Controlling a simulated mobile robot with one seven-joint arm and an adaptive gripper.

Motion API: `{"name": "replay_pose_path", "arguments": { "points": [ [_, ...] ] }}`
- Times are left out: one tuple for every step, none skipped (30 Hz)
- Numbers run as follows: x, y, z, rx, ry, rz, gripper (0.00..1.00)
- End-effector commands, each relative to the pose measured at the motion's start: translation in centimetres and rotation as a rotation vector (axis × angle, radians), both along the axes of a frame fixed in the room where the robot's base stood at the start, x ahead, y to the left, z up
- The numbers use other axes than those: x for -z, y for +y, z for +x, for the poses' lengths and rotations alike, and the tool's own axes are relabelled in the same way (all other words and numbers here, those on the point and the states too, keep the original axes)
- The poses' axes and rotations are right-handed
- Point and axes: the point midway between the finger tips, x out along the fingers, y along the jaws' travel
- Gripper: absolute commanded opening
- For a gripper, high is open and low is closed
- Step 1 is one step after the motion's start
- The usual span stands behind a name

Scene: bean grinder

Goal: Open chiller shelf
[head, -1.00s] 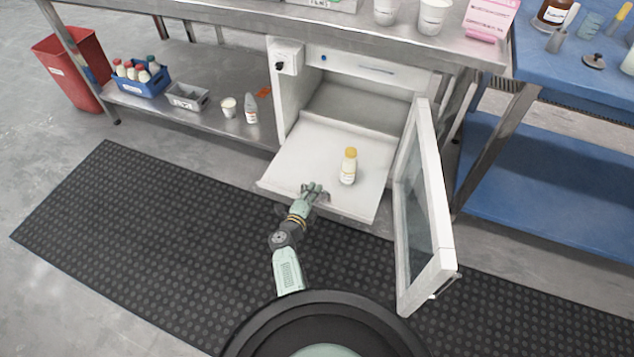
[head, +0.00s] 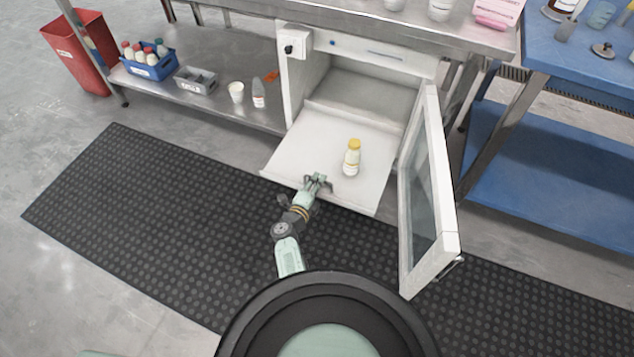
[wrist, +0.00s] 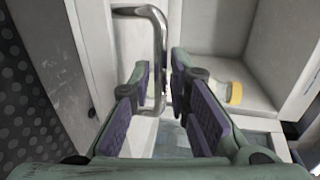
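The chiller is a white cabinet under the steel bench, and its white shelf (head: 300,150) is slid out toward me. A small bottle with a yellow cap (head: 352,158) stands upright on the shelf; its yellow cap also shows in the wrist view (wrist: 236,93). My gripper (head: 318,180) is at the shelf's front edge. In the wrist view the shelf's metal bar handle (wrist: 160,50) passes between the two purple-padded fingers of my gripper (wrist: 159,68). The fingers look apart, with a gap beside the bar.
The chiller's glass door (head: 425,190) stands wide open to the right of the shelf. A blue crate of bottles (head: 150,67), a grey tray (head: 195,81) and a cup (head: 236,92) stand on the bench's lower level. The black floor mat (head: 130,200) is clear to the left.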

Motion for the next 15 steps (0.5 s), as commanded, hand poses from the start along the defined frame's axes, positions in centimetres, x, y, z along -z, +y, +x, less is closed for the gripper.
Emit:
{"name": "replay_pose_path", "arguments": {
  "points": [
    [0.0, 0.1, 0.0, -0.001, 0.0, 0.0, 0.17],
    [0.0, 0.1, 0.0, -0.002, 0.0, 0.0, 0.17],
    [0.0, 0.1, 0.0, -0.002, 0.0, 0.0, 0.17],
    [0.0, 0.1, 0.0, -0.002, 0.0, 0.0, 0.17],
    [0.0, 0.1, 0.0, -0.002, 0.0, 0.0, 0.17],
    [0.0, 0.1, 0.0, -0.003, 0.0, 0.001, 0.17],
    [-0.1, 0.1, 0.0, -0.003, 0.0, 0.001, 0.17],
    [-0.2, 0.1, 0.0, -0.003, -0.001, 0.0, 0.17],
    [-0.4, 0.1, 0.0, -0.003, -0.001, -0.001, 0.17],
    [-0.6, 0.1, 0.0, -0.002, -0.001, 0.0, 0.17],
    [-0.9, 0.1, 0.0, -0.002, -0.002, 0.001, 0.17],
    [-1.4, 0.1, 0.0, -0.002, -0.003, 0.0, 0.17],
    [-1.9, 0.1, 0.1, -0.002, -0.005, 0.001, 0.17],
    [-2.4, 0.1, 0.1, -0.001, -0.005, 0.002, 0.17],
    [-3.2, 0.1, 0.1, -0.001, -0.007, 0.002, 0.17]
  ]
}}
